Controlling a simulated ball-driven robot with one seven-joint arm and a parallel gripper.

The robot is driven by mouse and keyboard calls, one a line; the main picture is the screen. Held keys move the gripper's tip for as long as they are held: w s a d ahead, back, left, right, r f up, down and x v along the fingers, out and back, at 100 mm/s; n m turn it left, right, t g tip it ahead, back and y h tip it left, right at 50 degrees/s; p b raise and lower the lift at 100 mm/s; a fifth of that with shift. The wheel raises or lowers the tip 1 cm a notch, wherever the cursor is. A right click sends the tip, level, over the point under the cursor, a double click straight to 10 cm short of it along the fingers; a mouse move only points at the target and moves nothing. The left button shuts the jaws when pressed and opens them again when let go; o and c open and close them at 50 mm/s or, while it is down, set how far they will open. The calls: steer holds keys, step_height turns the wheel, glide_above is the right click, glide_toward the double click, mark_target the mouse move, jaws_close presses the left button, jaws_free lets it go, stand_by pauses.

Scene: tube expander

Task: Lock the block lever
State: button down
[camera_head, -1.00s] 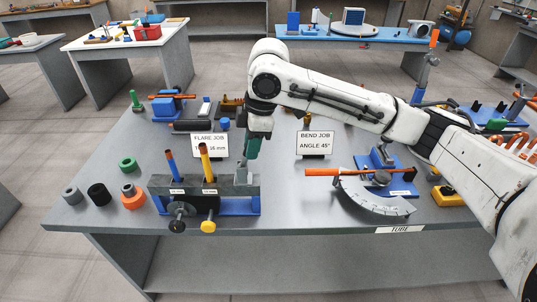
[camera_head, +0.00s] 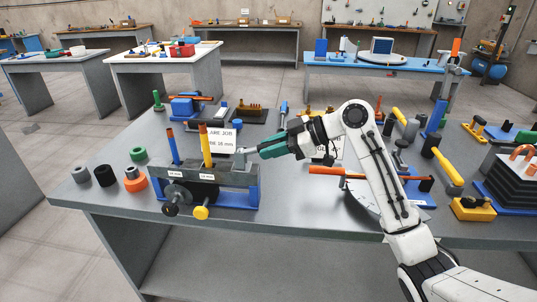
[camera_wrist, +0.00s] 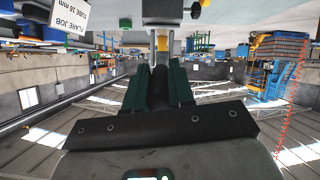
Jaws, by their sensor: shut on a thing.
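The tube expander block (camera_head: 207,172) is a dark grey clamp bar on a blue base, near the front left of the table. A blue tube (camera_head: 173,147) and a yellow tube (camera_head: 206,146) stand up in it. A grey upright part (camera_head: 241,150) rises at its right end. My gripper (camera_head: 262,152), with green fingers, reaches in from the right, almost level, to that end. It is shut on a dark cylindrical part, apparently the block lever (camera_wrist: 160,78), seen between the fingers in the wrist view. The lever's exact angle is hidden by the fingers.
The flare job sign (camera_head: 221,140) stands close behind. The bending tool's orange handle (camera_head: 338,173) lies to the right.

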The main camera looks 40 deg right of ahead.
steer(key=shift+s+d+f+t+y+b, duration=0.15)
steer(key=shift+f+t+y+b, duration=0.7)
steer(key=shift+b, duration=0.6)
steer(key=shift+f, duration=0.1)
steer(key=c, duration=1)
jaws_free()
steer(key=shift+o, duration=0.2)
steer(key=b+v, duration=0.1)
steer(key=v, duration=1)
